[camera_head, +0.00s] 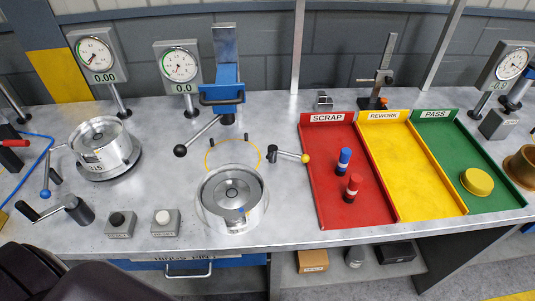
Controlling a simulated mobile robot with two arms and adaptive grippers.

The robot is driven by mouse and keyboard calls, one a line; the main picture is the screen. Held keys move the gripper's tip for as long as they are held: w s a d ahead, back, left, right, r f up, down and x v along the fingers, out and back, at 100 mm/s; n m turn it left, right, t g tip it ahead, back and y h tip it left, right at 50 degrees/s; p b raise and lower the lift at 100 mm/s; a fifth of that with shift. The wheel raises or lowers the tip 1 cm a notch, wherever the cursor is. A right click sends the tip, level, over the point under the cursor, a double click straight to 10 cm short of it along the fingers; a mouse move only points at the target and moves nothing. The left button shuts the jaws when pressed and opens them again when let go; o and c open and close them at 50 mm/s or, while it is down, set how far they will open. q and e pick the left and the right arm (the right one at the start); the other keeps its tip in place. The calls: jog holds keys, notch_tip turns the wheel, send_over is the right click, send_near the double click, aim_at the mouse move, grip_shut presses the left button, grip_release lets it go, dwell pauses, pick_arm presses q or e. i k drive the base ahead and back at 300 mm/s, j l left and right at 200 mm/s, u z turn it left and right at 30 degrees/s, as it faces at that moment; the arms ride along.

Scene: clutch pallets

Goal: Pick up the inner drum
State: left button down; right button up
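Two silver round drum-like parts are on the grey workbench (320,250). One metal drum (232,222) sits near the front edge at centre, open side up, with a round hub inside and a small blue mark on its wall. The other metal drum (100,157) sits at the left on a dark round base, with lettering on its side. I cannot tell from the picture which one is called the inner drum. Neither of my grippers is in view, and nothing is seen holding either drum.
A blue press (222,90) and a yellow ring marking stand behind the centre drum. Two button boxes (166,222) are left of it. Red scrap (325,195), yellow rework (405,185) and green pass (465,160) trays lie right. Dial gauges line the back.

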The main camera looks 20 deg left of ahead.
aim_at(232, 196)
jog(key=k+j+z, duration=0.25)
jog(key=j, duration=0.15)
jog(key=k+j+z, duration=0.25)
jog(key=j, duration=0.15)
jog(key=k+j+z, duration=0.25)
jog(key=j, duration=0.2)
jog(key=k+j, duration=0.15)
jog(key=i+l, duration=0.2)
jog(key=i, duration=0.2)
